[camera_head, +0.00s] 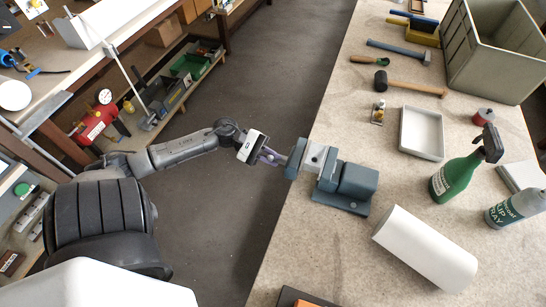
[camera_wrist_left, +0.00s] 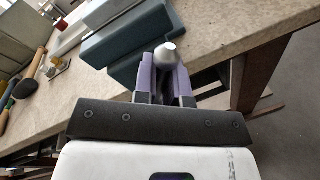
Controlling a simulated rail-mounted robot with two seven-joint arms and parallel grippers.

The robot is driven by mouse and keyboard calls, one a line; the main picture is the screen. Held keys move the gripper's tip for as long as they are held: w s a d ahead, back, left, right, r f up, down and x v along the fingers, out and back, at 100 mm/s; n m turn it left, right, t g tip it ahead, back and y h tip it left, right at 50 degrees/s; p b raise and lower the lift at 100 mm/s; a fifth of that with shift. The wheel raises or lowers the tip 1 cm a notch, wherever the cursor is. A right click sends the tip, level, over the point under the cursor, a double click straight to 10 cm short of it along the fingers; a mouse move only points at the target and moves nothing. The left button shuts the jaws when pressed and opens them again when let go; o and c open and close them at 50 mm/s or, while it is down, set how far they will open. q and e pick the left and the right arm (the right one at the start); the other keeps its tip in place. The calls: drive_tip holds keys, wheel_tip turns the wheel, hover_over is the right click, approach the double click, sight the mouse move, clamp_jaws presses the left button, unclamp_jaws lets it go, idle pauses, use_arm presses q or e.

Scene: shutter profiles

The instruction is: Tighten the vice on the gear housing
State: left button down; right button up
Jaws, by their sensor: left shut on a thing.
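The blue vice (camera_head: 352,186) stands at the left edge of the bench. A light grey block, seemingly the gear housing (camera_head: 316,156), sits between its jaws. Whether the jaws press on it I cannot tell. My left gripper (camera_head: 280,159) reaches over the aisle to the vice's front end. In the left wrist view its purple fingers (camera_wrist_left: 167,68) are shut around a part with a silver rounded end, seemingly the vice handle (camera_wrist_left: 166,53). The fingers hide most of that part. The vice body (camera_wrist_left: 130,42) is just behind it. My right gripper is not in view.
On the bench (camera_head: 330,245) are a white cylinder (camera_head: 425,247), a green spray bottle (camera_head: 455,178), a grey tray (camera_head: 421,133), a mallet (camera_head: 405,85) and a large grey bin (camera_head: 492,50). The floor aisle (camera_head: 270,80) is clear. Shelves line the left.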

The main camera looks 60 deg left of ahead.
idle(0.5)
use_arm(q)
drive_tip(key=c, duration=1.2)
unclamp_jaws()
drive_tip(key=shift+s+a, duration=0.1)
drive_tip(key=shift+s, duration=0.05)
drive_tip(key=v, duration=1.3)
drive_tip(key=shift+a, duration=0.3)
drive_tip(key=shift+s, duration=0.15)
